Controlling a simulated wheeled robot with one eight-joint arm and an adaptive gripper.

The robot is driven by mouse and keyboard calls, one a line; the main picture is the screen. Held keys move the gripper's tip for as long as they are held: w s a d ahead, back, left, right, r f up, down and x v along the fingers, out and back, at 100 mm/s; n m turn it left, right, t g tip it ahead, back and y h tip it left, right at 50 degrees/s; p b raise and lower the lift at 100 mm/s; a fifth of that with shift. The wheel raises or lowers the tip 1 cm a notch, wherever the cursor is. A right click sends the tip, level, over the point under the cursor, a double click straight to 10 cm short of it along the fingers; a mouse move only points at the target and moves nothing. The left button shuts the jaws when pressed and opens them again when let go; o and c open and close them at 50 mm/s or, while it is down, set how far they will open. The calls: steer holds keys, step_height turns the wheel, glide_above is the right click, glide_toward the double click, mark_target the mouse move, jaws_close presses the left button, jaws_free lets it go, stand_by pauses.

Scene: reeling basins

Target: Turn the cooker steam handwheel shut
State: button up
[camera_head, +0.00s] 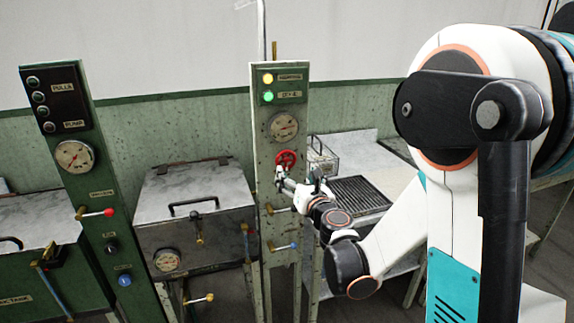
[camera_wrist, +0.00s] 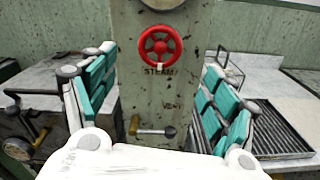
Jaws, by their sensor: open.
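The red steam handwheel (camera_head: 287,158) sits on the front of the pale green panel post (camera_head: 262,130) in the head view, below a round gauge. In the wrist view the handwheel (camera_wrist: 160,46) is ahead of my gripper, at upper middle, with a "STEAM" label (camera_wrist: 160,71) just under it. My gripper (camera_head: 293,181) is in front of the post, slightly below the wheel. In the wrist view its two teal-padded fingers (camera_wrist: 158,100) are spread wide, with nothing between them. The fingers appear apart from the wheel. In the head view my gripper is small and partly hidden by my arm.
Below the wheel a lever with a round knob (camera_wrist: 152,130) sticks out by the "VENT" label. A lidded metal basin (camera_head: 195,200) stands left of the post. A table with a dark grate (camera_head: 358,194) and a wire basket (camera_head: 322,158) stands right.

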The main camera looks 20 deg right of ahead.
mark_target(287, 161)
steer(key=w+b, duration=0.1)
steer(key=w, duration=0.8)
steer(key=shift+w+b, duration=0.15)
steer(key=shift+b, duration=0.25)
steer(key=c, duration=1.1)
